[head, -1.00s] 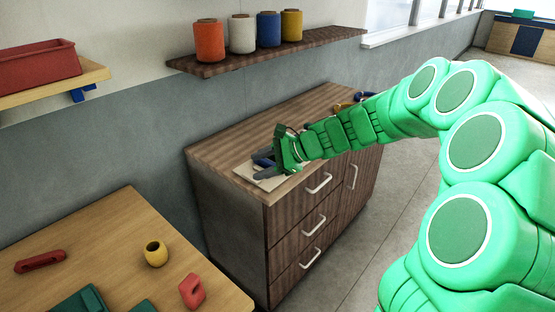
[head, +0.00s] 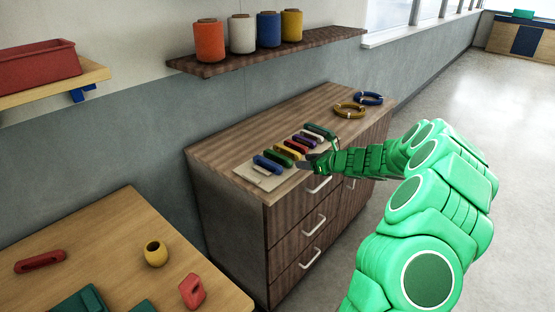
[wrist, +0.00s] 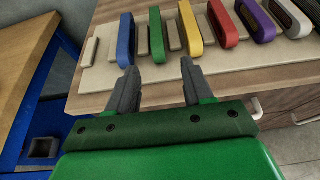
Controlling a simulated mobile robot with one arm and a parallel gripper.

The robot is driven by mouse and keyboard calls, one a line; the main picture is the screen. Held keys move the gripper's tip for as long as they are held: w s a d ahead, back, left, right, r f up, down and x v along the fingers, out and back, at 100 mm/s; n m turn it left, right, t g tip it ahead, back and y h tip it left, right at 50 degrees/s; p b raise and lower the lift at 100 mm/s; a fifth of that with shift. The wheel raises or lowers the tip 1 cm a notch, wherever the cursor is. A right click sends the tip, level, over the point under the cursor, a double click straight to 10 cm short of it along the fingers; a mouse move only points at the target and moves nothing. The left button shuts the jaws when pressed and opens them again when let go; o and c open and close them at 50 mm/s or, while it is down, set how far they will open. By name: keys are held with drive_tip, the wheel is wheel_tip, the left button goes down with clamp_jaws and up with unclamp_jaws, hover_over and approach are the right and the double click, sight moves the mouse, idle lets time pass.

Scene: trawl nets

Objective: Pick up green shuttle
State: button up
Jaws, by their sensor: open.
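The green shuttle (wrist: 157,36) stands in a row of coloured shuttles on a pale rack (wrist: 240,62), between the blue shuttle (wrist: 126,40) and the yellow shuttle (wrist: 190,28). In the head view the green shuttle (head: 275,157) is second from the near end of the row. My gripper (wrist: 160,68) is open and empty. In the wrist view its fingertips lie just short of the green shuttle's near end, one to each side of it. In the head view my gripper (head: 305,164) is at the cabinet's front edge, beside the rack.
Red (wrist: 223,22), purple (wrist: 256,20) and white (wrist: 290,18) shuttles continue the row, with narrow gaps between neighbours. The rack sits on a wooden cabinet (head: 215,152). Yellow and blue rings (head: 368,98) lie at its far end. A shelf (head: 215,67) with spools hangs above.

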sight(291, 163)
drive_tip(key=shift+s+f+x, duration=0.1)
drive_tip(key=shift+f+x, duration=0.05)
drive_tip(key=shift+x, duration=0.9)
drive_tip(key=shift+s+f+x, duration=0.1)
drive_tip(key=shift+x, duration=0.9)
drive_tip(key=shift+s+f+x, duration=0.1)
drive_tip(key=shift+f+x, duration=0.05)
drive_tip(key=shift+x, duration=1.7)
drive_tip(key=shift+c, duration=0.3)
clamp_jaws()
